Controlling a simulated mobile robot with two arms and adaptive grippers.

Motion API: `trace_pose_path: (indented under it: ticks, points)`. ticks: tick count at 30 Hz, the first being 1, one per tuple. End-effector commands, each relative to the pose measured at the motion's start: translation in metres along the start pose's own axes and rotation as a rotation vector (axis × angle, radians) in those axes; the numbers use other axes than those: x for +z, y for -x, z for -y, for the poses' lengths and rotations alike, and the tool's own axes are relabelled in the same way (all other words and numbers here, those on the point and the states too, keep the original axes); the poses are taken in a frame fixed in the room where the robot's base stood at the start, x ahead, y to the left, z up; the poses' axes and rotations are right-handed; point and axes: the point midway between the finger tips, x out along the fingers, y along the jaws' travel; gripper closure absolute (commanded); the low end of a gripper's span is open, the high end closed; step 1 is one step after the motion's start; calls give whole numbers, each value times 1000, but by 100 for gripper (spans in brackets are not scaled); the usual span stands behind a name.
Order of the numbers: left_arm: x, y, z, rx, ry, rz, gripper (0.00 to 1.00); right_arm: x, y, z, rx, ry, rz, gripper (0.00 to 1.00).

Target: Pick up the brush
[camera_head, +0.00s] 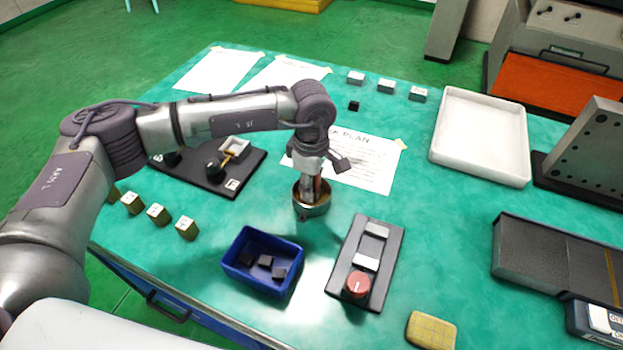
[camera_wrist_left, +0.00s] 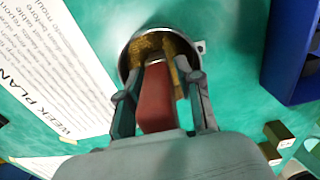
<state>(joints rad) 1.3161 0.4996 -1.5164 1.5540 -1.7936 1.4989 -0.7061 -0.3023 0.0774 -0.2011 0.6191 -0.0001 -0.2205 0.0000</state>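The brush (camera_wrist_left: 154,100) shows in the left wrist view as a red handle between my left fingers. Its far end is in a round metal cup (camera_wrist_left: 130,48) with rough golden material inside; I cannot tell if this is bristles. In the head view the cup (camera_head: 312,208) stands on the green table, and the brush is mostly hidden by my gripper. My left gripper (camera_head: 312,182) points down over the cup. In the left wrist view the gripper (camera_wrist_left: 160,88) has a finger on each side of the handle, with a visible gap at the right finger. My right gripper is not visible.
A blue bin (camera_head: 235,278) with dark pieces and a black panel with a red knob (camera_head: 357,285) stand in front of the cup. A paper sheet (camera_head: 375,160) lies behind. A white tray (camera_head: 440,150) is at the back right. A yellow sponge-like block (camera_head: 431,330) lies in front.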

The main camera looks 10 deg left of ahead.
Motion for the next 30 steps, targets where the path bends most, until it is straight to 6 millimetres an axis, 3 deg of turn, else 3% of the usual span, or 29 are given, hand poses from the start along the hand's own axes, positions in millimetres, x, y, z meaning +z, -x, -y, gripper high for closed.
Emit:
trace_pose_path:
  ticks: [3,10,17,30]
  points:
    - [0,-10,0,-2,0,0,65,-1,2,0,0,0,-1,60]
    - [0,-11,0,0,-1,0,65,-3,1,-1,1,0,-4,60]
    - [0,-11,0,0,-1,0,100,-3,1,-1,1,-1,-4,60]
    - [0,-5,0,0,0,0,100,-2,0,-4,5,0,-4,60]
